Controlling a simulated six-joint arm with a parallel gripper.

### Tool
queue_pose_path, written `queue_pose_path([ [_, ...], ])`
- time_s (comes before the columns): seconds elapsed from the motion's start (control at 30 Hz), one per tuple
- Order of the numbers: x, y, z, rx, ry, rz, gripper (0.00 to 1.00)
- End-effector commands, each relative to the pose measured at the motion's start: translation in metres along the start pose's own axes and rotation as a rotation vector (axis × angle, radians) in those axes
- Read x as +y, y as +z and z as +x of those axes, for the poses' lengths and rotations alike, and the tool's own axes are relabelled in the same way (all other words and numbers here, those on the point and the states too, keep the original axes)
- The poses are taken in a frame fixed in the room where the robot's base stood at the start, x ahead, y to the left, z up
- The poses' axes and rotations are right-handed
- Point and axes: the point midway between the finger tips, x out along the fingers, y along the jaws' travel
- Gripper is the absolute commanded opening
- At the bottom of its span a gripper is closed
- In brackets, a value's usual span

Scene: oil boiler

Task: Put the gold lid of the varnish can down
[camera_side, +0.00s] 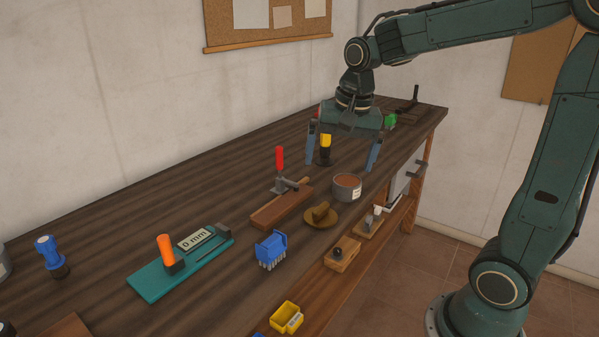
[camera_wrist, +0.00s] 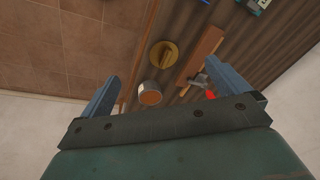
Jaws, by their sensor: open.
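The gold lid (camera_side: 320,214) lies on the wooden bench top, with its raised grip upward. It also shows in the wrist view (camera_wrist: 164,55). The open varnish can (camera_side: 346,187), grey with brown varnish inside, stands just behind the lid, apart from it; the can also shows in the wrist view (camera_wrist: 150,93). My gripper (camera_side: 341,152) is wide open and empty, above the bench behind the can. In the wrist view its two blue fingers (camera_wrist: 172,92) are spread far apart, with nothing between them.
A toggle clamp with a red handle (camera_side: 280,160) stands on a wooden board (camera_side: 281,208) left of the can. A blue block (camera_side: 271,250) is in front of the lid. A teal gauge base (camera_side: 165,277) lies further left. A yellow-topped tool (camera_side: 325,142) stands near my gripper.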

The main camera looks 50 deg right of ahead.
Motion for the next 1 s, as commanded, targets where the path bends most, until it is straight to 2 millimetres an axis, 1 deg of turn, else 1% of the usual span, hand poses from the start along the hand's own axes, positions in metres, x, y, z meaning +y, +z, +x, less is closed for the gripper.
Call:
queue_pose_path([
  [0.03, 0.004, 0.010, -0.008, 0.015, -0.018, -0.057, 1.00],
  [0.1, 0.009, 0.023, -0.016, 0.033, -0.037, -0.140, 1.00],
  [0.3, 0.027, 0.059, -0.033, 0.090, -0.088, -0.376, 1.00],
  [0.43, 0.041, 0.082, -0.040, 0.132, -0.118, -0.530, 1.00],
  [0.6, 0.059, 0.108, -0.043, 0.190, -0.152, -0.724, 1.00],
  [0.8, 0.075, 0.129, -0.042, 0.244, -0.175, -0.889, 1.00],
  [1.0, 0.081, 0.135, -0.040, 0.264, -0.182, -0.950, 1.00],
])
